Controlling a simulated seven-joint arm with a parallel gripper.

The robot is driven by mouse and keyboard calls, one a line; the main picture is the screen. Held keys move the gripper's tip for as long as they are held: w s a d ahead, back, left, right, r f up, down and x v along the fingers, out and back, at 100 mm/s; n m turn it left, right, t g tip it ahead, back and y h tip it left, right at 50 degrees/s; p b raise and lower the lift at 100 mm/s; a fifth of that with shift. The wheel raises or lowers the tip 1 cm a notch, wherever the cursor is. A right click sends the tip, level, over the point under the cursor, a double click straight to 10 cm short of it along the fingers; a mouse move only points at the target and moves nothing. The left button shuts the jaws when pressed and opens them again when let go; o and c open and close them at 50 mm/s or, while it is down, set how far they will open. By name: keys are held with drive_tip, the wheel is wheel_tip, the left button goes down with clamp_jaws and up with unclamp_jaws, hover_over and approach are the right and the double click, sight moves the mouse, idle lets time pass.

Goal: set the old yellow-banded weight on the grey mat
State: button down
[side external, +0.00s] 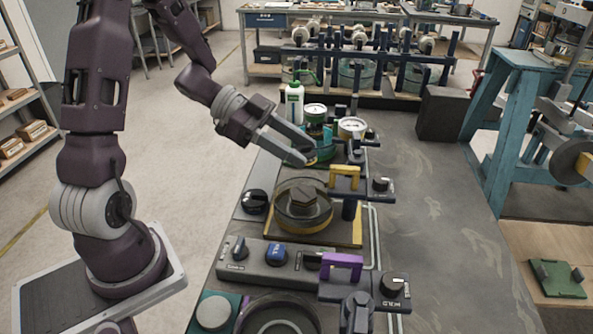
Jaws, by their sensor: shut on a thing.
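My gripper (308,157) reaches in from the upper left, low over the far end of the bench. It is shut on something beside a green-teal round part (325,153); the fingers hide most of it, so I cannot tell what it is. I cannot tell whether this is the old yellow-banded weight. I cannot pick out the grey mat with certainty.
A yellow handle (345,172) stands right of the hexagonal weight, and a purple handle (342,262) stands nearer. The bench's right side (425,210) is clear.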

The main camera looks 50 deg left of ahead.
drive_tip(key=w+a, duration=0.2)
drive_tip(key=a, duration=0.4)
drive_tip(key=m+g+h, duration=0.1)
drive_tip(key=m+g, duration=0.1)
hover_over(258, 178)
wheel_tip(258, 178, down, 5)
wheel_tip(258, 178, down, 10)
drive_tip(key=shift+a+r, duration=0.1)
drive_tip(key=shift+r, duration=0.05)
drive_tip(key=c, duration=0.7)
unclamp_jaws()
drive_tip(key=shift+c, duration=0.2)
